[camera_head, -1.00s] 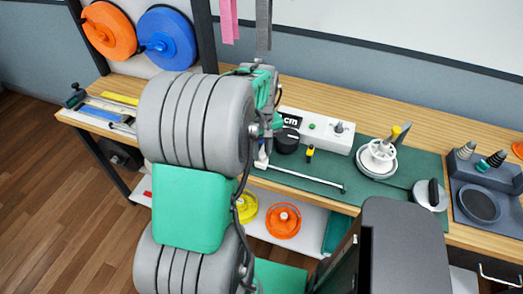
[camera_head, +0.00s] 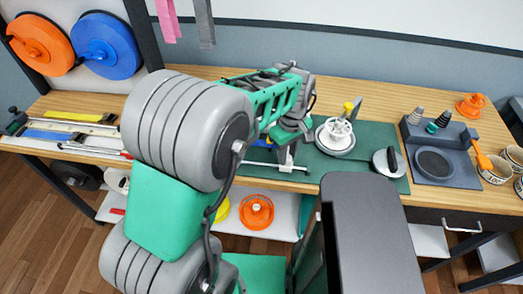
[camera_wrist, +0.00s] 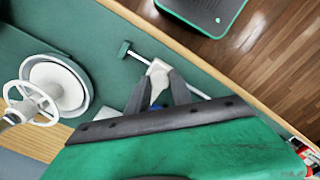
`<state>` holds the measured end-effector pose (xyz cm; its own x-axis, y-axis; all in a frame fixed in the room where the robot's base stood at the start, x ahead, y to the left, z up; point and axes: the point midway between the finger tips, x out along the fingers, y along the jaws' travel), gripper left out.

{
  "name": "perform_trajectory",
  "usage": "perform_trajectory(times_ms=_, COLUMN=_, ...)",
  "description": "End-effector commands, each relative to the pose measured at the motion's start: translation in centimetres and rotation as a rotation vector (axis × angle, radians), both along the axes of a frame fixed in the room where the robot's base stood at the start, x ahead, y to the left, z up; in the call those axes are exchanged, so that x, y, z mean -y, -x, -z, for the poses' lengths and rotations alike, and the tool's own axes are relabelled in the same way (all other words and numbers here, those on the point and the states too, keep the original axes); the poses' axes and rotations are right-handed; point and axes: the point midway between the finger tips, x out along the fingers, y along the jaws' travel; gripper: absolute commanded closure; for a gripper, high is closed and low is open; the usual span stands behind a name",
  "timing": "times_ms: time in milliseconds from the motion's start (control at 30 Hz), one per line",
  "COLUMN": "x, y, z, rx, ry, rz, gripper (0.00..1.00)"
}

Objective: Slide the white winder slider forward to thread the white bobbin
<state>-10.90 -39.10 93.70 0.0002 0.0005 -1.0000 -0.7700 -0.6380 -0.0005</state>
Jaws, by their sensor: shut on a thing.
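The white winder slider (camera_wrist: 157,69) sits on a thin pale rod (camera_wrist: 134,54) in the wrist view, near the rod's green end block (camera_wrist: 124,47). My gripper (camera_wrist: 159,84) is shut on the slider, with its dark fingers on either side. A bit of blue shows between the fingers. The white bobbin (camera_head: 337,130) stands on a round base right of my gripper. The bobbin also shows in the wrist view (camera_wrist: 34,104), apart from the slider.
A green mat (camera_head: 376,137) covers this part of the wooden bench. A round grey piece with a black handle (camera_head: 389,162) and a dark tray (camera_head: 460,172) with cones lie to the right. Orange (camera_head: 40,46) and blue (camera_head: 103,47) reels hang back left.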

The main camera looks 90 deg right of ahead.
Motion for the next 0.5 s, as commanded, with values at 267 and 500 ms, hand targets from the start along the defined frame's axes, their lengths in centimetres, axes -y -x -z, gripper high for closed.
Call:
perform_trajectory(times_ms=267, x=-0.3, y=3.9, z=-0.1, rx=-0.001, ry=0.002, rz=0.002, gripper=1.0)
perform_trajectory(times_ms=500, x=-0.4, y=4.6, z=-0.1, rx=-0.002, ry=0.002, rz=0.003, gripper=1.0)
